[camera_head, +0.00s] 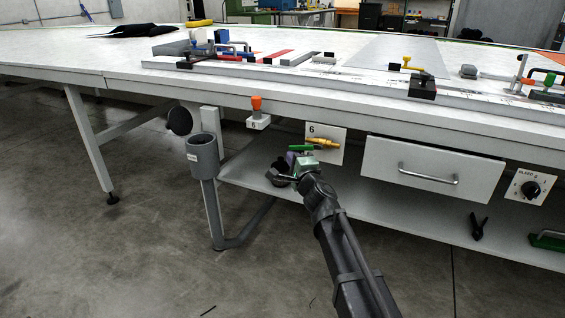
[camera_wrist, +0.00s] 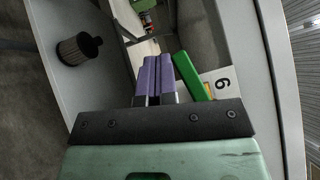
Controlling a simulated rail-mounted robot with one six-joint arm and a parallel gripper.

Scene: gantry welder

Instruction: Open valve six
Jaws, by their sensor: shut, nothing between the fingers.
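A white plate (camera_head: 336,148) marked 6 hangs under the table edge; it also shows in the wrist view (camera_wrist: 222,82). A brass-yellow valve body (camera_head: 322,142) is on it, with a green lever (camera_head: 301,148) pointing left in the head view. My gripper (camera_head: 290,158) has purple fingers and is in front of and just below the lever's free end. In the wrist view, my gripper (camera_wrist: 159,60) is shut with its fingers side by side and empty. The green lever (camera_wrist: 191,75) lies close to their right; I cannot tell whether they touch.
A white drawer (camera_head: 432,170) is right of the plate, with a dial panel (camera_head: 530,187) beyond. An orange-handled fitting (camera_head: 257,110) and grey cup holder (camera_head: 203,155) are left. A dark ribbed container (camera_wrist: 77,49) is on the lower shelf. Fixtures stand on the tabletop (camera_head: 90,55).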

